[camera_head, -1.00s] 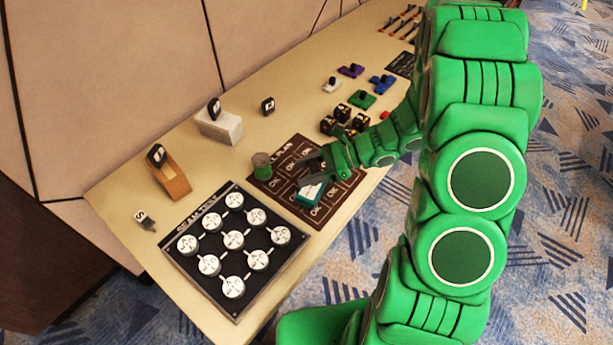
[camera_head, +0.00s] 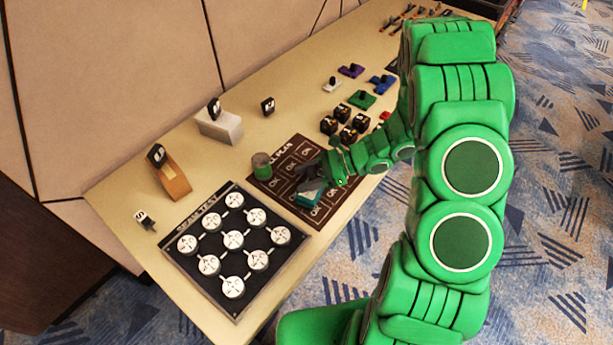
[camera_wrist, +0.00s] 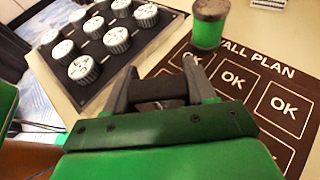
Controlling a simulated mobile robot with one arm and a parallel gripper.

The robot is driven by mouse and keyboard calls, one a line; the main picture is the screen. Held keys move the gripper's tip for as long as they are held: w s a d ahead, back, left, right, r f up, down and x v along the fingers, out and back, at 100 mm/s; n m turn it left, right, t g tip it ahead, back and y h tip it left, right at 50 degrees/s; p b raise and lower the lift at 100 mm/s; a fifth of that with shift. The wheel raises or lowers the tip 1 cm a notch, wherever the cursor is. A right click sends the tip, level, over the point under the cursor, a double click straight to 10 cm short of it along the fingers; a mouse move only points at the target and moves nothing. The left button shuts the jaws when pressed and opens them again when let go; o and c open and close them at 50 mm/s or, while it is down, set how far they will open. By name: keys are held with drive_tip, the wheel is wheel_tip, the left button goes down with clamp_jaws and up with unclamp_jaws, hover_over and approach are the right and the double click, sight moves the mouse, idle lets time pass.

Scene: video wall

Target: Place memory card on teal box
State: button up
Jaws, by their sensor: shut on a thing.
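My gripper (camera_head: 307,180) is shut on a small dark piece, which I take to be the memory card (camera_wrist: 160,88). In the wrist view the piece sits between the two grey fingers, and its markings cannot be made out. The teal box (camera_head: 306,200) lies on the dark plan mat (camera_head: 338,197), directly under or beside the fingertips in the head view. The gripper partly covers the box. I cannot tell whether the held piece touches it. The box is not clearly visible in the wrist view.
A green cylinder (camera_head: 262,166) stands close left of my gripper. A black board with white round knobs (camera_head: 233,239) lies in front. Dark cubes (camera_head: 347,135) stand behind the arm. A white block (camera_head: 220,126) and orange stand (camera_head: 174,181) are at the left.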

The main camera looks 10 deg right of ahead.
drive_tip(key=shift+f, duration=0.15)
drive_tip(key=o, duration=1)
drive_tip(key=shift+d+r, duration=0.1)
drive_tip(key=shift+r, duration=0.1)
drive_tip(key=v, duration=1.1)
drive_tip(key=shift+d+r, duration=0.1)
drive_tip(key=shift+d, duration=0.3)
